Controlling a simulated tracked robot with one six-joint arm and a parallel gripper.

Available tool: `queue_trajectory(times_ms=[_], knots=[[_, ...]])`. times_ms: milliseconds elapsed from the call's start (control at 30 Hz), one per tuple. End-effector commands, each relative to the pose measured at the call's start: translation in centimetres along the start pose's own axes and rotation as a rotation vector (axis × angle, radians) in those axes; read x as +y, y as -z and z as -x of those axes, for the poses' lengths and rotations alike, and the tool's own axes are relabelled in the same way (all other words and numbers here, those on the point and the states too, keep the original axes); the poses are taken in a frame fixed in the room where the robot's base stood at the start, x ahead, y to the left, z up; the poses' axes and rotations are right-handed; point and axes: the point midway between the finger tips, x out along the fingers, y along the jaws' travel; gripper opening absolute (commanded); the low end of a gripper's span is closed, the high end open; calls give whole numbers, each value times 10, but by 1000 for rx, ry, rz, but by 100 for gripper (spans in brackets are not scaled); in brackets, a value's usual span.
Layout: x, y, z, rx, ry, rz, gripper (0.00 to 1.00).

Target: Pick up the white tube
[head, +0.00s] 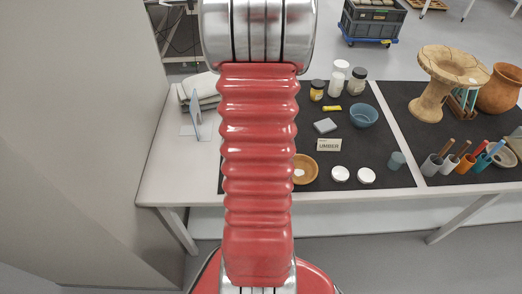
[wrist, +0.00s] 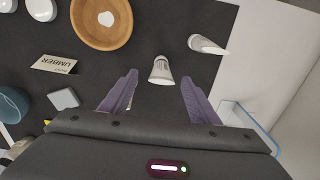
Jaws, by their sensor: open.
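In the wrist view, a white tube (wrist: 160,71) with dark print and a narrower upper end is on the dark mat, in line with the gap between my fingertips. A second white, tapered tube-like piece (wrist: 206,45) lies to its upper right, near the mat's edge. My gripper (wrist: 159,78) is open, with one purple-grey finger on each side of the gap and nothing held. I cannot tell how high the fingers are above the mat. In the head view, my red arm hides the gripper and both white pieces.
A wooden bowl (wrist: 101,22), a sign marked UMBER (wrist: 54,64), a grey block (wrist: 64,98) and a blue bowl (wrist: 12,104) are to the left in the wrist view. A blue-edged stand (wrist: 248,122) is beside the right finger. Jars (head: 357,82) stand at the mat's back.

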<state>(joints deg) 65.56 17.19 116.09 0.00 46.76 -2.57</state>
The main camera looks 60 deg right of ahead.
Motion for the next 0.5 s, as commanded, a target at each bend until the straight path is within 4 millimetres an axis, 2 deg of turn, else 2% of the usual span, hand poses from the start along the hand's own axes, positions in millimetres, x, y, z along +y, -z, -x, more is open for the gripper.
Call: queue_trajectory(times_ms=[133, 500], knots=[[0, 0, -12, -1, 0, 0, 56], [0, 0, -14, 0, 0, -1, 56]])
